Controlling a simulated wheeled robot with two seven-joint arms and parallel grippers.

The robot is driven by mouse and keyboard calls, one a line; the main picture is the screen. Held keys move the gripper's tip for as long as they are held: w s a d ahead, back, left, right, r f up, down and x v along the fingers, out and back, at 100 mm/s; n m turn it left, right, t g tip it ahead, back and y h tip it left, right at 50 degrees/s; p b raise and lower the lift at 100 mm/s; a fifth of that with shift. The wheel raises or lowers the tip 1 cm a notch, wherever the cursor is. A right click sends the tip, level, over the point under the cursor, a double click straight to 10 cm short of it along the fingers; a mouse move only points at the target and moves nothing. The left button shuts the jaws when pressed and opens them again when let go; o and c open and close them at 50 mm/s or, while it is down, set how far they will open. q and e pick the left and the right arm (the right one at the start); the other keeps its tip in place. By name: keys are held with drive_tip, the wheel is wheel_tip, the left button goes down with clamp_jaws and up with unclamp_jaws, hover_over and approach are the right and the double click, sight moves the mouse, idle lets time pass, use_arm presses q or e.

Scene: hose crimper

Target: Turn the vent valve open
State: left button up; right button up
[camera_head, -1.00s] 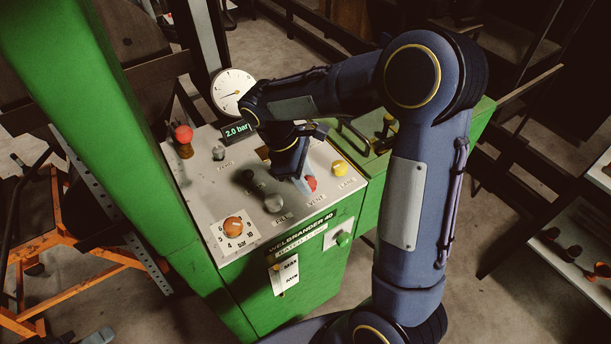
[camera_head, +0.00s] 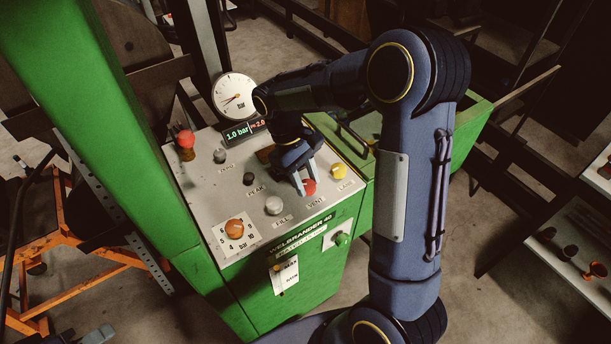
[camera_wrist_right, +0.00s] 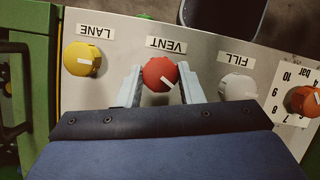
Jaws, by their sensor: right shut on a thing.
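The vent valve is a red knob (camera_head: 309,187) above the VENT label on the sloping grey panel; in the right wrist view the red knob (camera_wrist_right: 159,73) shows a white mark slanting to the lower right. My right gripper (camera_head: 305,184) comes down from above. In the right wrist view its two pale fingers (camera_wrist_right: 160,78) stand on either side of the red knob and are shut on it. The gauge (camera_head: 234,97) stands behind the panel, and the display (camera_head: 245,132) below it reads 1.0 bar beside a 2.0. My left gripper is not in view.
A yellow LANE knob (camera_wrist_right: 82,59) and a grey FILL knob (camera_wrist_right: 238,88) flank the red knob. An orange bar dial (camera_head: 234,228) and a red-topped lever (camera_head: 186,142) are further left. A green post (camera_head: 90,100) rises at the left.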

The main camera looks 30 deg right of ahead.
drive_tip(key=m+y, duration=0.1)
drive_tip(key=m, duration=0.2)
drive_tip(key=m+y+p, duration=0.1)
drive_tip(key=m, duration=0.2)
drive_tip(key=shift+d+r+y, duration=0.1)
drive_tip(key=shift+d+y, duration=0.1)
drive_tip(key=shift+y, duration=0.1)
drive_tip(key=m+y, duration=0.1)
drive_tip(key=m, duration=0.2)
drive_tip(key=m+t+p, duration=0.1)
drive_tip(key=m, duration=0.2)
drive_tip(key=shift+d+y, duration=0.1)
drive_tip(key=shift+y, duration=0.3)
drive_tip(key=o, duration=1)
drive_tip(key=v, duration=0.7)
drive_tip(key=shift+d+r, duration=0.15)
drive_tip(key=shift+r, duration=0.15)
